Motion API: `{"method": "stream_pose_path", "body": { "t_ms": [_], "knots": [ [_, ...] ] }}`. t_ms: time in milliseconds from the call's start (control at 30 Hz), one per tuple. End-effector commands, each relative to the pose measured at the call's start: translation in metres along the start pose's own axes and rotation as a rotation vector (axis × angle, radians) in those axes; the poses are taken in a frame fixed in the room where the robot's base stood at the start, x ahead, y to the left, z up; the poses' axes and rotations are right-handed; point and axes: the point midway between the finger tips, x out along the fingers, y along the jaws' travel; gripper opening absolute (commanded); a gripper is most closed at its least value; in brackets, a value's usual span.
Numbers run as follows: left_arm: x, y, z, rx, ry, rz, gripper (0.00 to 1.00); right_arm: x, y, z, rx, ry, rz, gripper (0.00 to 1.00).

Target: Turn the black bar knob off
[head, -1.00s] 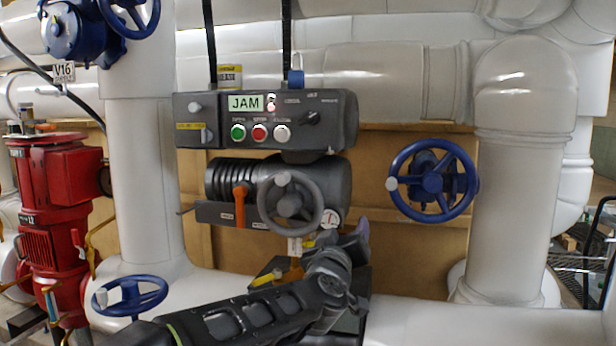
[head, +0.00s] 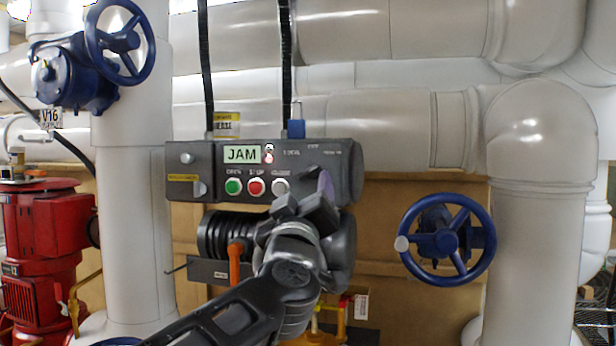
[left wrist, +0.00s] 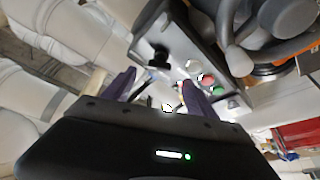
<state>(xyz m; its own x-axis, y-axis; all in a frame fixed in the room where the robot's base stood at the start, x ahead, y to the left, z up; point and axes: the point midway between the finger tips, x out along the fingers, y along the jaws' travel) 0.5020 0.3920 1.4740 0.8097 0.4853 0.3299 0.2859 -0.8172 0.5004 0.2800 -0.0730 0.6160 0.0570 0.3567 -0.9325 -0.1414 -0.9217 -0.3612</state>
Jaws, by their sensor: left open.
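The black bar knob sits on the right part of the dark grey control box (head: 205,158). In the head view it is hidden behind my left gripper (head: 322,190). In the left wrist view the black bar knob (left wrist: 158,57) shows on the box face, beyond and roughly between the purple fingertips of my left gripper (left wrist: 158,80). The fingers are open and empty, and a gap to the knob seems to remain. Its bar angle is too small to read. My right gripper is in neither view.
The box has a JAM display (head: 242,154) and green (head: 233,187), red (head: 256,187) and white (head: 280,186) buttons. An orange lever (head: 235,262) hangs below. A blue handwheel (head: 445,240) stands to the right, another (head: 120,40) at upper left.

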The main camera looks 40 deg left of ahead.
Motion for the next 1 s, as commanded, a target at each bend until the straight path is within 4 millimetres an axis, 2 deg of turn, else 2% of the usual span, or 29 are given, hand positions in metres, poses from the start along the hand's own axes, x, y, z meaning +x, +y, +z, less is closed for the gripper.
{"method": "stream_pose_path", "body": {
  "t_ms": [500,633,867,1000],
  "knots": [
    [0.068,0.001,-0.001,0.0,-0.001,-0.001,0.65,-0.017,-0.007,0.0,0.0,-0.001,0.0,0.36],
    [0.075,0.0,-0.001,0.001,0.001,0.0,0.65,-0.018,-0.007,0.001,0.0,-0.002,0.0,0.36],
    [0.075,0.0,0.0,0.001,0.001,0.0,0.65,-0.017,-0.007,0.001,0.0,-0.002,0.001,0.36],
    [0.075,0.0,0.0,0.001,0.0,0.0,0.56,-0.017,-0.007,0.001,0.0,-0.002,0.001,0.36]
  ]
}}
